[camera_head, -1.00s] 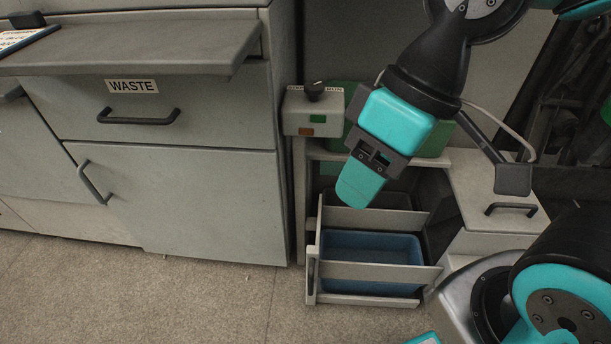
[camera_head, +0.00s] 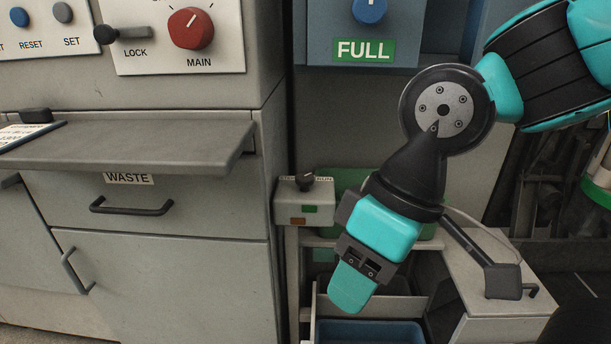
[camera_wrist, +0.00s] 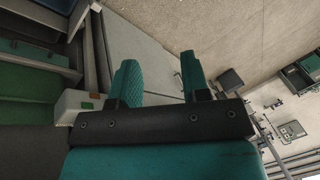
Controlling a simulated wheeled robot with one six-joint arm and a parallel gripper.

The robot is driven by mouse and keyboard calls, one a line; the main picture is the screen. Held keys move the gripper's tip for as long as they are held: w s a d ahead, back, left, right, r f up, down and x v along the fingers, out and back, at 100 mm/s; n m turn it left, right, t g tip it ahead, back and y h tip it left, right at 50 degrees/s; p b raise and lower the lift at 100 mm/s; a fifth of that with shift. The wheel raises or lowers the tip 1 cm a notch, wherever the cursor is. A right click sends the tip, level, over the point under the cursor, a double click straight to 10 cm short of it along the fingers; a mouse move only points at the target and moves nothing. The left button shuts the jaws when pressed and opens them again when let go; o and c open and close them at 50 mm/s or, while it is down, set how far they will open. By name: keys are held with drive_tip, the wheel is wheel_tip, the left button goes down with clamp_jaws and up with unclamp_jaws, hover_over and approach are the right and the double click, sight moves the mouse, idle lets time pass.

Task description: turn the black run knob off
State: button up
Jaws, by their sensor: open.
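The black run knob (camera_head: 304,182) sits on top of a small light-grey control box (camera_head: 303,208) beside the cabinet. The box has a green and an orange patch on its front and a partly hidden label ending in RUN behind the knob. My gripper (camera_head: 350,288) hangs to the right of the box and lower than the knob, pointing down, apart from both. In the wrist view my gripper's two teal fingers (camera_wrist: 160,80) are spread with nothing between them. The box (camera_wrist: 75,104) shows left of the fingers there; I cannot make out the knob in that view.
A grey shelf (camera_head: 150,147) juts out above the WASTE drawer (camera_head: 225,205) on the left. A red MAIN knob (camera_head: 191,29) and a blue knob (camera_head: 369,10) sit higher. A blue bin (camera_head: 368,333) stands below my gripper. A grey chest (camera_head: 500,318) is at the right.

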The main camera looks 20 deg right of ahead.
drive_tip(key=o, duration=0.3)
drive_tip(key=shift+w+r, duration=0.1)
drive_tip(key=shift+w, duration=0.05)
drive_tip(key=shift+o, duration=1)
drive_tip(key=w+r+m+t+h, duration=0.1)
drive_tip(key=w+r+m, duration=0.1)
drive_tip(key=w, duration=0.4)
drive_tip(key=w+d+r+m+t+h+p, duration=0.1)
drive_tip(key=w+r+m, duration=0.1)
drive_tip(key=w, duration=0.4)
drive_tip(key=shift+w+d+h, duration=0.15)
drive_tip(key=shift+d+h, duration=0.15)
wheel_tip(320, 180, up, 6)
drive_tip(key=m+t+h+p, duration=0.1)
drive_tip(key=m+t+h, duration=0.15)
drive_tip(key=m, duration=0.55)
hover_over(305, 177)
drive_tip(key=s+a, duration=0.3)
drive_tip(key=s, duration=0.3)
drive_tip(key=shift+g+h, duration=0.25)
drive_tip(key=shift+h, duration=0.2)
drive_tip(key=b+x, duration=0.4)
drive_tip(key=x, duration=1.3)
drive_tip(key=shift+d+f, duration=0.15)
drive_tip(key=c, duration=0.9)
